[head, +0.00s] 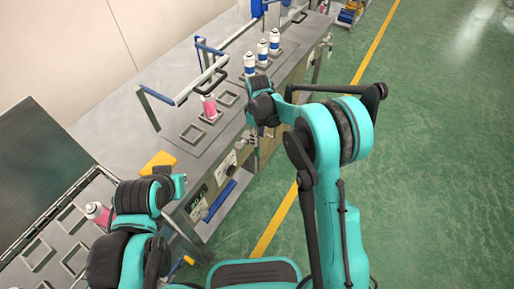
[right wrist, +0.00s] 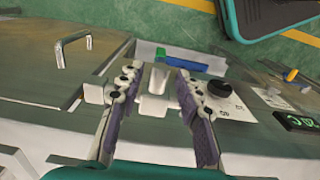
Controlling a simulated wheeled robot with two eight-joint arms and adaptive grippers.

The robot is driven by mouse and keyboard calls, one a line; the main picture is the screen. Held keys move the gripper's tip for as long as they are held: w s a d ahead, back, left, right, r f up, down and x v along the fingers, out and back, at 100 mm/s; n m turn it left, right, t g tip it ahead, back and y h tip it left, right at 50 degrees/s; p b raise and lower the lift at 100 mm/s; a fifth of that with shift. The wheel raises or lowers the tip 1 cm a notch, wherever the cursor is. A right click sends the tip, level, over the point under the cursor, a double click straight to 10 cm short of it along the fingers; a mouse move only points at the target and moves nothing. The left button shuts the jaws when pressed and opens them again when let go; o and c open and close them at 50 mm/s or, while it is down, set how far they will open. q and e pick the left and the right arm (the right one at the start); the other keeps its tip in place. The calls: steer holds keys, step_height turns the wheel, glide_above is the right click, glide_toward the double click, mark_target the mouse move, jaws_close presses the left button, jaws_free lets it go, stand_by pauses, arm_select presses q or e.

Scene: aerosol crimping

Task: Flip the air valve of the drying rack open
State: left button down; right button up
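My right gripper (head: 253,136) is low at the front of the workbench in the head view, where its fingers are small and partly hidden. In the right wrist view my right gripper (right wrist: 156,74) has its two fingers apart. A pale grey, lever-like piece (right wrist: 158,80) shows between them; I cannot tell whether they touch it. A blue bar (right wrist: 185,62) lies just beyond the fingertips. I cannot tell which part is the air valve. My left gripper is not visible.
A black knob (right wrist: 220,89) and a green display (right wrist: 297,122) are right of the fingers. A metal handle (right wrist: 72,43) is at left. On the bench (head: 165,105) stand a pink can (head: 209,107) and several blue-and-white cans (head: 262,52). Green floor (head: 440,150) is open at right.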

mark_target(257, 148)
steer(key=shift+a+f, duration=0.1)
steer(key=shift+f, duration=0.35)
step_height(257, 148, down, 8)
steer(key=b, duration=0.3)
steer(key=shift+r, duration=0.15)
jaws_close()
